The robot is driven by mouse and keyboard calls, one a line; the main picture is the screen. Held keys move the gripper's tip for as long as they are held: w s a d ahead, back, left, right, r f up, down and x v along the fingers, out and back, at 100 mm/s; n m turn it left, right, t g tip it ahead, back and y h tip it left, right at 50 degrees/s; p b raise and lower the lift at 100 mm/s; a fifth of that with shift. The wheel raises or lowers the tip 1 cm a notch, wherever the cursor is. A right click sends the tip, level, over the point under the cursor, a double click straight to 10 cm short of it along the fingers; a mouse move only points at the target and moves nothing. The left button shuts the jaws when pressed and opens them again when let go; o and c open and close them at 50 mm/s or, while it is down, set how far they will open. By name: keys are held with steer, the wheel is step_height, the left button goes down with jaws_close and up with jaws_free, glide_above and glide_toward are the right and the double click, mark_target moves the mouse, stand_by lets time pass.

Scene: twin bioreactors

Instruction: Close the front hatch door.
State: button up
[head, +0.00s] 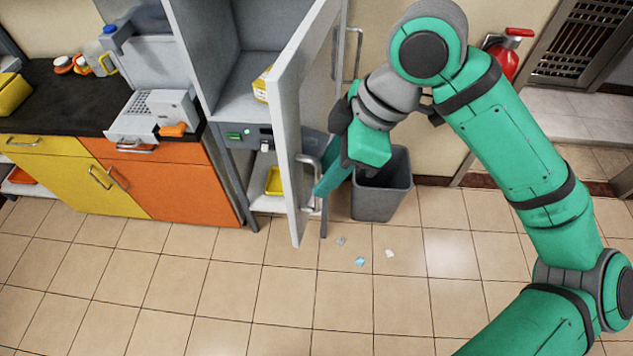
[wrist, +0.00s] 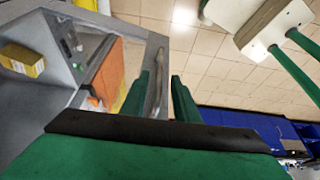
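The front hatch door (head: 291,165) is a tall grey-framed panel. It stands open, swung out from the grey cabinet (head: 188,45), and shows nearly edge-on in the head view. In the wrist view the door frame (wrist: 128,29) surrounds a see-through pane. A metal bar handle (head: 311,180) is on the door's right face; it also shows in the wrist view (wrist: 155,85). My gripper (head: 325,180) is beside this handle. In the wrist view my gripper (wrist: 165,78) has its fingers apart, with the handle in the gap, closer to the left finger. I cannot tell whether they touch.
A grey bin (head: 382,196) stands on the floor just right of my gripper. A yellow box (head: 261,86) sits inside the cabinet. Small scraps (head: 360,261) lie on the tiles. Orange drawers (head: 165,185) stand left of the cabinet. The floor in front is mostly clear.

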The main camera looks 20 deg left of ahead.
mark_target(317, 207)
steer(key=shift+x, duration=2.1)
jaws_close()
